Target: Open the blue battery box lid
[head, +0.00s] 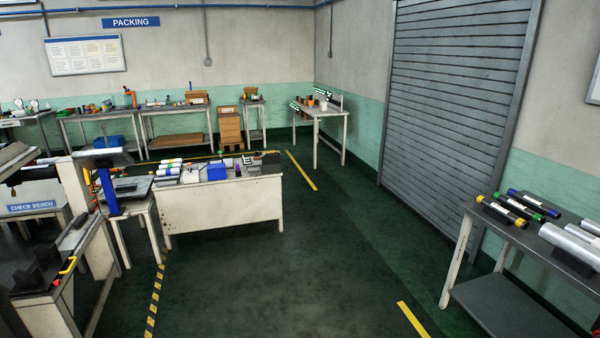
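A small blue box (216,173) stands on the white-fronted desk (222,205) in the middle left of the head view. It looks like the battery box, but it is too small to tell how its lid sits. My gripper does not show in this view.
Several white and grey rolls (169,170) lie left of the blue box. A grey side table (520,235) with colored-end rolls stands at the right. A cluttered bench (50,285) fills the lower left. The dark green floor (290,280) in the middle is clear, up to the roller shutter (455,100).

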